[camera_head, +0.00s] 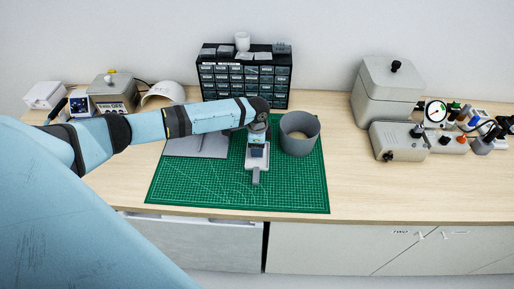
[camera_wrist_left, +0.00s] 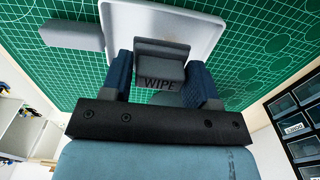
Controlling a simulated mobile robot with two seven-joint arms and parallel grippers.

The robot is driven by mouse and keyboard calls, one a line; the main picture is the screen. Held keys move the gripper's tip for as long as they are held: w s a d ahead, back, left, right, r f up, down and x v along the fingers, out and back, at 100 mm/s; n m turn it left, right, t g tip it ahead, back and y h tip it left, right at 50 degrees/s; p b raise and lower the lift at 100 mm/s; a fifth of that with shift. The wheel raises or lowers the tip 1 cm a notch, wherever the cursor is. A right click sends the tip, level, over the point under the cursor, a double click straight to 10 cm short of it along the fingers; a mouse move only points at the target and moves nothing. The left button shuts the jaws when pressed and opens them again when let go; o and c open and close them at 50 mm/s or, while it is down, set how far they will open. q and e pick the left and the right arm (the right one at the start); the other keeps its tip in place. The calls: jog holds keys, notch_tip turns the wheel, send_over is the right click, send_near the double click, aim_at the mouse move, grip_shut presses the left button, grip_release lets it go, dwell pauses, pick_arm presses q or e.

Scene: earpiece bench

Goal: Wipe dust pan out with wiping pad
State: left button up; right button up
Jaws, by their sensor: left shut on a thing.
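The dust pan (camera_head: 256,165) is a shallow pale grey tray with a darker grey handle (camera_head: 256,177) pointing toward the front. It lies on the green mat, and in the left wrist view its pale pan (camera_wrist_left: 205,32) and handle (camera_wrist_left: 70,36) show beyond the fingers. My left gripper (camera_head: 257,143) is over the pan. Its blue fingers (camera_wrist_left: 163,86) are shut on the grey wiping pad (camera_wrist_left: 162,58), which is marked WIPE. The pad is over the pan; I cannot tell if it touches the pan floor. My right gripper is in neither view.
A grey round bin (camera_head: 299,133) stands just right of the pan. A flat grey piece (camera_head: 198,146) lies left of it, partly under my arm. A drawer cabinet (camera_head: 245,76) stands behind. The green mat (camera_head: 300,190) is bare at front right.

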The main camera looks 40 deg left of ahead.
pick_arm(q)
notch_tip(320, 180, up, 4)
jog(key=shift+f, duration=0.2)
jog(key=shift+r, duration=0.95)
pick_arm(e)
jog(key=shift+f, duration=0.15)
